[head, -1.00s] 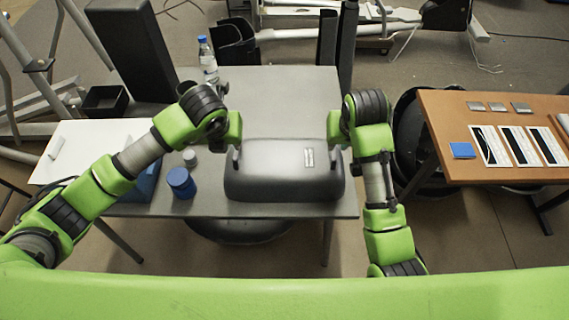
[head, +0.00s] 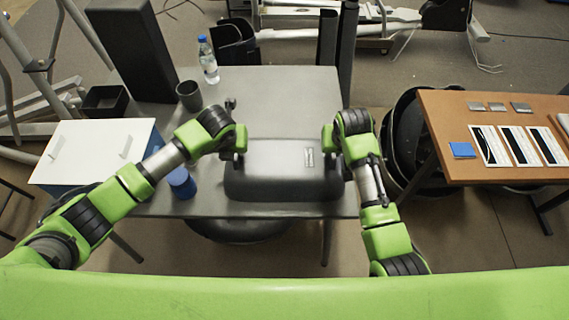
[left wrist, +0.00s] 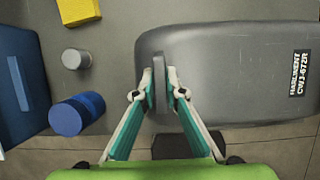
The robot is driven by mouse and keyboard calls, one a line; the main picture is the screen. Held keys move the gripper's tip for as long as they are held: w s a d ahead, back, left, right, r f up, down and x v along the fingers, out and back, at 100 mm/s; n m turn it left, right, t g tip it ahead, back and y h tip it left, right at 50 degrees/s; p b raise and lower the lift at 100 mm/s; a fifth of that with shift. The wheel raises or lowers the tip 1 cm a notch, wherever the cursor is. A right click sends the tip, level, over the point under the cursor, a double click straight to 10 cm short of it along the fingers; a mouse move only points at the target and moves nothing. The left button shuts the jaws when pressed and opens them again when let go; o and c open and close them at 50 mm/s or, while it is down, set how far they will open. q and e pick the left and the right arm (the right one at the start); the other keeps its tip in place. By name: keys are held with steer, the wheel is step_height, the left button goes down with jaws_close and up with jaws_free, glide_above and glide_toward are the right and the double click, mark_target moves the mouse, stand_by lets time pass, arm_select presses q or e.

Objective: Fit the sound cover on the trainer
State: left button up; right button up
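The sound cover (head: 265,185) appears to be the dark grey rounded shell on the grey table's near side. In the left wrist view its body (left wrist: 225,75) carries a white-lettered label. My left gripper (left wrist: 160,85) has its fingers on both sides of an upright grey tab at the cover's left end, close against it, seemingly shut on it. My right gripper (head: 328,138) is at the cover's right end; its fingers are too small and hidden to judge. Exercise-machine frames stand at the left (head: 60,95) and the back (head: 350,15); I cannot tell which is the trainer.
The grey table (head: 285,95) is clear behind the cover. A water bottle (head: 208,62), dark cup (head: 189,95) and blue canister (head: 182,184) stand left; a yellow block (left wrist: 80,9) also shows. A white-topped box (head: 95,150) is left, a brown table (head: 500,110) right.

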arm_select(q)
steer(key=shift+w+r, duration=0.1)
steer(key=shift+r, duration=0.1)
jaws_close()
arm_select(e)
steer(key=shift+w+r, duration=0.1)
steer(key=shift+r, duration=0.1)
jaws_close()
